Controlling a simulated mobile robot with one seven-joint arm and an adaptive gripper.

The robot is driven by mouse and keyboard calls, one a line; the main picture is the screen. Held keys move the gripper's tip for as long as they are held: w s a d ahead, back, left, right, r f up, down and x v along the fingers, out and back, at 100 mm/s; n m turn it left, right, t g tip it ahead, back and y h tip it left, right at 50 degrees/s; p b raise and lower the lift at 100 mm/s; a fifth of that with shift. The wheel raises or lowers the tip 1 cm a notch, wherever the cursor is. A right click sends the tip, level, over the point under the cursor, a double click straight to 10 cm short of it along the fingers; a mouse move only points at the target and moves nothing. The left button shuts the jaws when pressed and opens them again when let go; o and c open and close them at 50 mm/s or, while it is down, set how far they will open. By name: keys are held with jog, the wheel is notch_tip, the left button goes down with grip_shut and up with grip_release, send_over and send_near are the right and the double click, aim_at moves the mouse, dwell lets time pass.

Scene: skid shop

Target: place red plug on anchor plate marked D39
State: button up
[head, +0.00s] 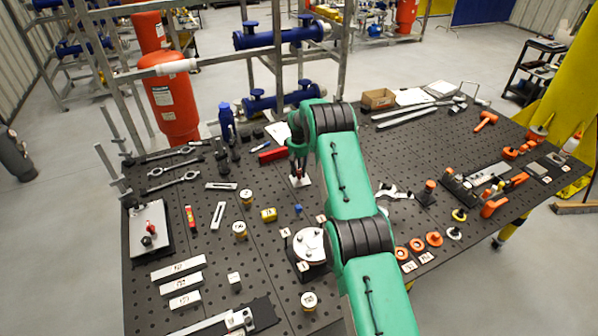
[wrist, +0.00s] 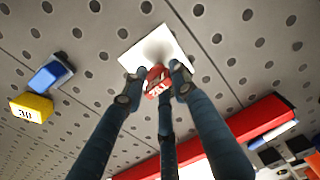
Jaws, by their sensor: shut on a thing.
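The red plug (wrist: 158,82) is between the fingertips of my gripper (wrist: 156,88) in the wrist view, with pale lettering that I cannot read surely. My gripper is shut on it. Directly behind the plug lies a square white plate (wrist: 150,46) on the perforated table. The plug overlaps the plate's near part; I cannot tell whether they touch. No D39 mark is legible on the plate, and part of it is hidden. In the head view my gripper (head: 298,172) is low over this white plate (head: 304,181), and the plug is too small to make out.
A blue block (wrist: 51,74) and a yellow block marked 30 (wrist: 31,107) lie left of the plate. A long red tool (wrist: 262,116) lies to the right. In the head view, a round white-topped fixture (head: 309,244) stands nearer, and small orange parts (head: 433,239) lie right of my arm.

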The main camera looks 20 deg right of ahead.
aim_at(299, 170)
jog(key=shift+f, duration=0.1)
jog(key=o, duration=0.8)
jog(key=shift+o, duration=0.2)
notch_tip(299, 170, up, 12)
jog(key=b, duration=0.1)
dwell(0.4)
jog(key=shift+a+r, duration=0.1)
jog(key=shift+r, duration=0.1)
dwell(0.3)
